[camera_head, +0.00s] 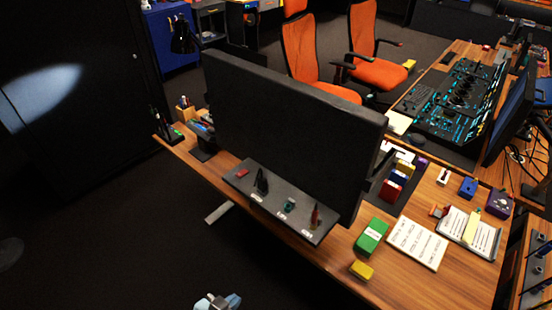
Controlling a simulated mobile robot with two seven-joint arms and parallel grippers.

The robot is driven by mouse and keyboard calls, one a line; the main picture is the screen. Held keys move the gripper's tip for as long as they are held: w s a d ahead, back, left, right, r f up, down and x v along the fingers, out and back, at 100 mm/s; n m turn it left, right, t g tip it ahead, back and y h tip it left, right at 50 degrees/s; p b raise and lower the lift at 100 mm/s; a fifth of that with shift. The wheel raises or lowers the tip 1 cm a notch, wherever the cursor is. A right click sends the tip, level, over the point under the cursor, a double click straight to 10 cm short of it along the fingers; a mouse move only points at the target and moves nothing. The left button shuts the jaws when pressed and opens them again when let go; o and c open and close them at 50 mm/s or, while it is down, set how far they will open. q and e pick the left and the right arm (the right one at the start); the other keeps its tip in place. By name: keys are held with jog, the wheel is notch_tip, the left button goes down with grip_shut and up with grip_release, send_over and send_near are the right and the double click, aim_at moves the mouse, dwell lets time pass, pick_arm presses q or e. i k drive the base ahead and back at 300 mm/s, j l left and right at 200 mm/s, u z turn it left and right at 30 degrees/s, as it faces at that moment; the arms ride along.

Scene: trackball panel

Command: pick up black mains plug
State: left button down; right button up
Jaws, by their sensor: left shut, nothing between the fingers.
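A small black upright object (262,181) stands on a dark grey board (278,222) along the desk's near edge. It may be the black mains plug, but it is too small and dark to tell. A teal item (290,204) and a dark red upright item (315,217) stand to its right, and a small red item (242,173) lies to its left. My left gripper (217,302) shows at the bottom edge, partly cut off, shut and empty. It is well short of the desk and apart from the board. My right gripper is out of view.
A large black monitor (290,125) stands right behind the board. A green box (371,236), a yellow block (361,270) and a written sheet (416,243) lie to the right. Dark floor is clear before the desk.

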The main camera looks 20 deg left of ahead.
aim_at(261, 181)
jog(key=z, duration=1.45)
jog(key=u, duration=2.15)
jog(key=i+j+z, duration=0.15)
jog(key=z, duration=0.25)
jog(key=i+j+z, duration=0.1)
jog(key=j+z, duration=0.45)
jog(key=z, duration=0.2)
jog(key=i+j+z, duration=0.15)
jog(key=j, duration=0.4)
jog(key=j+z, duration=0.2)
jog(key=j, duration=0.35)
